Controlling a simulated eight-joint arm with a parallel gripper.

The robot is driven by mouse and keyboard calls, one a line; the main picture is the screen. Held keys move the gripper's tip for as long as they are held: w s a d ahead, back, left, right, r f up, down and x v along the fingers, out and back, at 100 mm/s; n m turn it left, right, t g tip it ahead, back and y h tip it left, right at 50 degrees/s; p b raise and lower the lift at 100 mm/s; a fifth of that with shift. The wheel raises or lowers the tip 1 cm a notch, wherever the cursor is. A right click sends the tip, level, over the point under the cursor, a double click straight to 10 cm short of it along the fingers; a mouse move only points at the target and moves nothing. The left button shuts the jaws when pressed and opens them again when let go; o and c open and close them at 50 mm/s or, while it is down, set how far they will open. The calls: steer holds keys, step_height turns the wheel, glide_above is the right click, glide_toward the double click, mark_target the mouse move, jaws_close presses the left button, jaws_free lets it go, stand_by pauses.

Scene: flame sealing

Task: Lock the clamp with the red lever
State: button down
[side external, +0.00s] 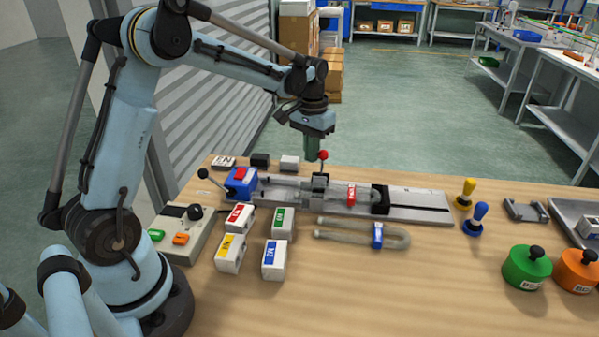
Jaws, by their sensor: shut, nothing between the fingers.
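The clamp (317,186) is a grey block on the long metal rail, around the middle of the work. Its lever (323,156) has a red ball on top and stands roughly upright. My gripper (312,159) points down, with its greenish fingers shut and empty. It is just left of the red ball and above the clamp. I cannot tell whether the fingers touch the lever. Clear tubing with a red label (351,194) lies along the rail to the right of the clamp.
A blue block (240,182) with a black-knobbed lever is at the rail's left end. Several labelled boxes (283,222) and a tube loop (360,233) lie in front. Yellow and blue handles (474,219) and round weights (527,268) are at right. The front middle of the table is clear.

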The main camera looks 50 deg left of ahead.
steer(key=shift+w+d, duration=0.1)
steer(key=shift+w+d+f, duration=0.1)
steer(key=shift+w+d, duration=0.25)
steer(key=shift+s+a, duration=0.45)
step_height(320, 180, up, 8)
stand_by(1.1)
